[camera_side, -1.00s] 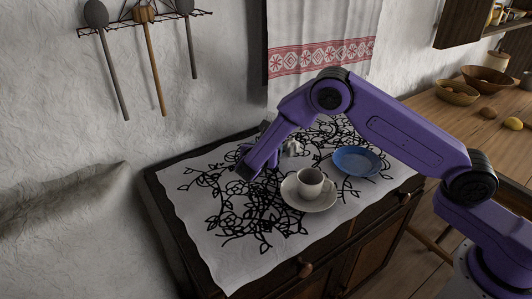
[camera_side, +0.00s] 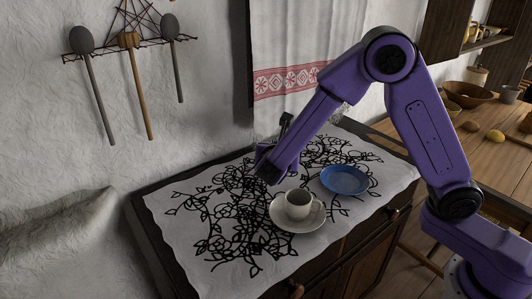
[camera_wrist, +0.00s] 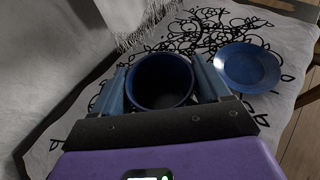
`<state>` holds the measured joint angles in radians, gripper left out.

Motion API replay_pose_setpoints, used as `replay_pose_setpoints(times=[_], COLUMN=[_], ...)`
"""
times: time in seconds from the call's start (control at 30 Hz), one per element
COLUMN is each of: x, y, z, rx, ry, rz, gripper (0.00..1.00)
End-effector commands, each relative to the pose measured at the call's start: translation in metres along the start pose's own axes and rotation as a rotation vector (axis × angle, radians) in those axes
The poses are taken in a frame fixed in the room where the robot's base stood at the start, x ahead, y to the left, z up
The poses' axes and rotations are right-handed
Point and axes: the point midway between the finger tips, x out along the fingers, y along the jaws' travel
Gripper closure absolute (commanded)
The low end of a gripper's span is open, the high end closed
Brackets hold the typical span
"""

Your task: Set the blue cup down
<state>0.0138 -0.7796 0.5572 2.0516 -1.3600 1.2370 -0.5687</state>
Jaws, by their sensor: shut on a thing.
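The blue cup (camera_wrist: 160,82) shows in the wrist view, upright as far as I can see, with its open mouth towards the camera and empty inside. My gripper (camera_wrist: 163,88) is shut on it, one finger at each side. In the side view my gripper (camera_side: 266,158) is over the back left part of the cloth, and my arm hides the cup. A blue saucer (camera_side: 345,180) lies empty on the cloth, right of my gripper; it also shows in the wrist view (camera_wrist: 248,66). I cannot tell the cup's height above the cloth.
A white cup (camera_side: 298,204) stands on a white saucer (camera_side: 283,222) near the front edge of the cabinet. The patterned cloth (camera_side: 180,225) is bare at left. A curtain (camera_side: 290,50) hangs behind. A wooden table (camera_side: 470,150) with bowls stands at right.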

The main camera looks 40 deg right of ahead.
Motion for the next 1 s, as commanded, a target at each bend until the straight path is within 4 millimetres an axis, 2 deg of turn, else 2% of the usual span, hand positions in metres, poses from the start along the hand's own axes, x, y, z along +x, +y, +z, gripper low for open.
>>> replay_pose_setpoints(times=[0.2,0.33,0.43,0.57,0.8,0.9,1.0], x=[-0.019,-0.022,-0.020,-0.014,-0.012,-0.016,-0.019], y=[-0.022,-0.033,-0.052,-0.096,-0.194,-0.225,-0.246], z=[0.006,0.008,0.010,0.013,0.017,0.018,0.018], rx=[0.002,0.006,0.027,0.080,0.191,0.224,0.247], ry=[0.000,0.001,0.006,0.016,0.017,0.010,0.005], rz=[0.003,-0.009,-0.054,-0.171,-0.436,-0.524,-0.584], gripper=[0.58,0.58,0.58,0.58,0.58,0.58,0.58])
